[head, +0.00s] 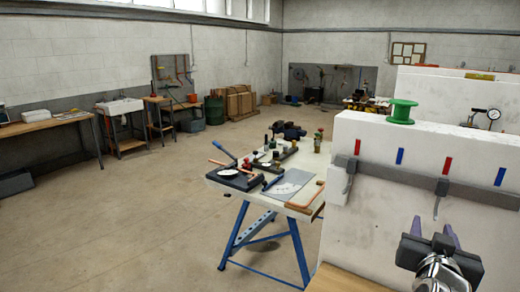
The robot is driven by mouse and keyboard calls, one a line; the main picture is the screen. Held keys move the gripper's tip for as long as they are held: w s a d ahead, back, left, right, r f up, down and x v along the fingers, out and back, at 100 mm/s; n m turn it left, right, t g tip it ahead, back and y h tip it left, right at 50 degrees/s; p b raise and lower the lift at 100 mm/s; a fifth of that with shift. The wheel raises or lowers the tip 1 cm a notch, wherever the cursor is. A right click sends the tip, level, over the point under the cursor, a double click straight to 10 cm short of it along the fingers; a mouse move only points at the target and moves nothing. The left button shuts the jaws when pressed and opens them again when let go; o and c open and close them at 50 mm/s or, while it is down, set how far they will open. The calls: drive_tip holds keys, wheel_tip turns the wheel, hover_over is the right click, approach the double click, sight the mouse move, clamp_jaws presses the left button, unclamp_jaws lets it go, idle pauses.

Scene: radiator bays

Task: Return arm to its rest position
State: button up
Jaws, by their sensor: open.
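My gripper (434,230) is at the lower right of the head view, at the end of my arm. Its two fingers stand apart and point away from the camera, and nothing shows between them. It is in front of the white bay wall (380,215), below the grey rail (400,178). I cannot tell how far it is from the wall. Most of my arm is outside the view.
A workbench with blue legs (240,232) and several tools stands left of the wall. A wooden surface (340,280) lies at the bottom.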

drive_tip(key=s+a+f+n+g+y, duration=0.3)
drive_tip(key=a+f+g+y, duration=0.3)
drive_tip(key=a+f, duration=0.55)
drive_tip(key=s+a+n+g+y, duration=0.2)
drive_tip(key=s+a+n+y, duration=0.1)
drive_tip(key=s+a, duration=0.6)
drive_tip(key=shift+a+n, duration=0.7)
drive_tip(key=shift+a, duration=1.05)
